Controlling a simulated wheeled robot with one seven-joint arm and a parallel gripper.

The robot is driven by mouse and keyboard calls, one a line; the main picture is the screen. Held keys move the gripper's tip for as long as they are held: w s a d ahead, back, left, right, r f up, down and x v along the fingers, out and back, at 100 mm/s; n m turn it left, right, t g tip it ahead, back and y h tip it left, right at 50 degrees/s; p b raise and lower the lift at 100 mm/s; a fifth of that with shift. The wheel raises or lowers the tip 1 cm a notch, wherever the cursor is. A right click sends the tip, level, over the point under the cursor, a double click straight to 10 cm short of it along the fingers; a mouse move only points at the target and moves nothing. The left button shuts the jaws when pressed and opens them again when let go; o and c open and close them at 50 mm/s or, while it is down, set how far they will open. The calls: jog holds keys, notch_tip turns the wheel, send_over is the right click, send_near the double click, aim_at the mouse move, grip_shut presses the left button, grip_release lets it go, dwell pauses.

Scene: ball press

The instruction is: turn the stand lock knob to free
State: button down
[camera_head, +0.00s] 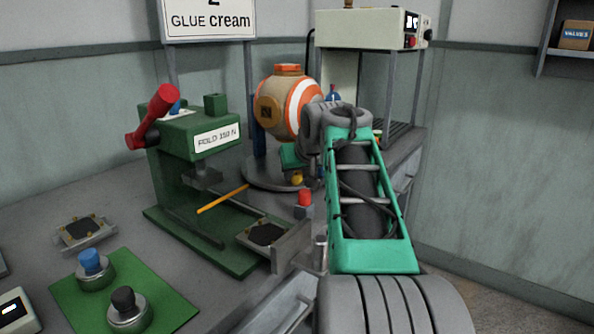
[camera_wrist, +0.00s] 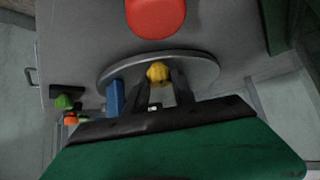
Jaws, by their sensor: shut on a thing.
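The yellow knob (camera_head: 297,179), which I take to be the stand lock knob, sits low at the front of the ball stand's round grey base (camera_head: 262,183). In the wrist view the yellow knob (camera_wrist: 158,72) is at the tips of my gripper (camera_wrist: 159,84), with a dark finger on each side of it. My gripper is shut on the knob. An orange and white striped ball (camera_head: 287,103) is up on the stand, beside a dark blue post (camera_head: 258,140). No lock or free marking can be read, so the knob's turn cannot be told.
A red-topped button (camera_head: 304,197) stands close in front of the knob. The green press (camera_head: 195,145) with its red handle is to the left, and a yellow stick (camera_head: 222,198) lies between. A blue knob (camera_head: 91,262) and a black knob (camera_head: 124,299) stand front left.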

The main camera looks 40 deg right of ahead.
jog(key=p, duration=0.1)
jog(key=n+y+p, duration=0.1)
jog(key=p, duration=0.1)
jog(key=shift+s+d+r+n+p, duration=0.1)
jog(key=shift+d+r+n+p, duration=0.05)
jog(key=shift+r+n+p, duration=0.2)
jog(key=n+y+p, duration=0.1)
jog(key=p, duration=0.1)
jog(key=n+y+p, duration=0.1)
jog(key=p, duration=0.2)
jog(key=shift+d+r, duration=0.15)
jog(key=shift+r, duration=0.05)
jog(key=n+y+p, duration=0.2)
jog(key=n+p, duration=0.1)
jog(key=p, duration=0.3)
jog(key=shift+d+f, duration=0.1)
jog(key=shift+f, duration=0.05)
jog(key=shift+f+n+y+p, duration=0.25)
jog(key=shift+n+y+p, duration=0.55)
jog(key=shift+p, duration=0.45)
jog(key=shift+f, duration=0.15)
jog(key=c, duration=1.1)
grip_release()
jog(key=shift+o, duration=0.2)
